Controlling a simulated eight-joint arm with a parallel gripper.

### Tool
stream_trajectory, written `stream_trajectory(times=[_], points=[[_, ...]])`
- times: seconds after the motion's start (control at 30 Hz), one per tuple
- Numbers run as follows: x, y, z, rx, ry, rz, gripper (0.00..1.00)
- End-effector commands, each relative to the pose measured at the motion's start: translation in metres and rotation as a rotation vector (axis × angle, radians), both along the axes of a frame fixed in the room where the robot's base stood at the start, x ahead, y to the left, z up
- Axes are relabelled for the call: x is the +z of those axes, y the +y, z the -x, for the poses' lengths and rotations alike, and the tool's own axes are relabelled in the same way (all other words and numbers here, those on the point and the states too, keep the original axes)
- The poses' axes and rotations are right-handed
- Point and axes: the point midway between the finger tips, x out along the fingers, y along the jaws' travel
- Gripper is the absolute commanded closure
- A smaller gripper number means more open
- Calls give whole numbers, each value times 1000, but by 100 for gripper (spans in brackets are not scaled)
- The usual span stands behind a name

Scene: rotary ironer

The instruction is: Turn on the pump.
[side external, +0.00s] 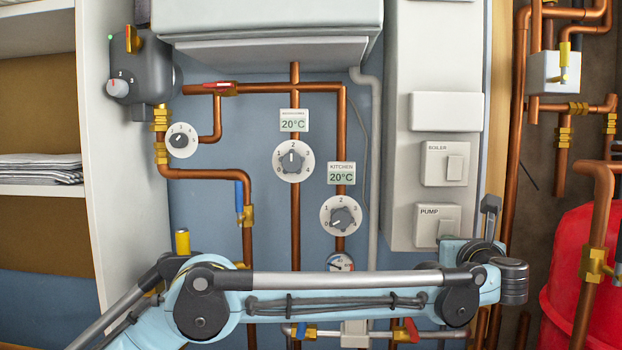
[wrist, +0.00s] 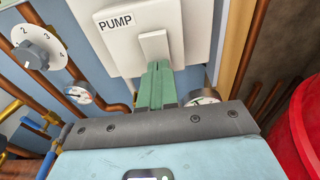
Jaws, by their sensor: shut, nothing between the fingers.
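The pump switch (side external: 427,226) is a white plate labelled PUMP with a pale rocker, low on the white panel. It also shows in the wrist view, where its rocker (wrist: 154,43) is at the top middle. My gripper (wrist: 157,68) has green fingers, shut together with nothing between them. The fingertips are at the lower end of the rocker. I cannot tell whether they touch it. In the side external view my gripper (side external: 447,239) is at the bottom of the switch plate and partly hides its lower edge. Which way the rocker is tipped is unclear.
A similar BOILER switch (side external: 445,163) is directly above. Copper pipes with dials, including the kitchen dial (side external: 340,216), run left of the panel. A red tank (side external: 585,270) and more pipes stand to the right. Small gauges lie below the switch in the wrist view.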

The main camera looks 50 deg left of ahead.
Motion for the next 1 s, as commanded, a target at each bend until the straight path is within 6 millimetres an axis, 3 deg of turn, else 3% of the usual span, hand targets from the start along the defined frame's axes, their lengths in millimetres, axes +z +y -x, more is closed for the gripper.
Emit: stream_trajectory(times=[0.17,0.7,1.0], points=[[-2,-12,11,-2,0,0,100],[-15,-87,86,-1,0,0,100],[-17,-98,98,1,0,0,100]])
